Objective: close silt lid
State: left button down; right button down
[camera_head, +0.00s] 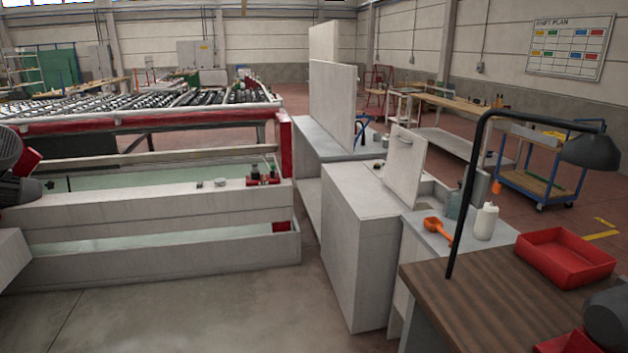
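The silt lid (405,167) is a pale grey-white panel with a small dark handle mark near its top. It stands raised, nearly upright and slightly tilted, at the back of a light grey cabinet (357,255). The opening at its foot is partly visible beside the cabinet top. Parts of my arms show at the far left edge and the lower right corner. Neither gripper's fingers are in view, and nothing of mine touches the lid.
A black lamp (470,185) rises from the brown bench (455,300), which holds a red tray (565,257). Grey floor (220,310) is clear left of the cabinet.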

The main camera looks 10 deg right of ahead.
aim_at(407, 150)
jog(key=i+l+z, duration=0.1)
jog(key=i+z, duration=0.3)
jog(key=i, duration=0.2)
jog(key=i+j+z, duration=0.1)
jog(key=i+z, duration=0.3)
jog(key=i, duration=0.15)
jog(key=i+j+z, duration=0.15)
jog(key=z, duration=0.75)
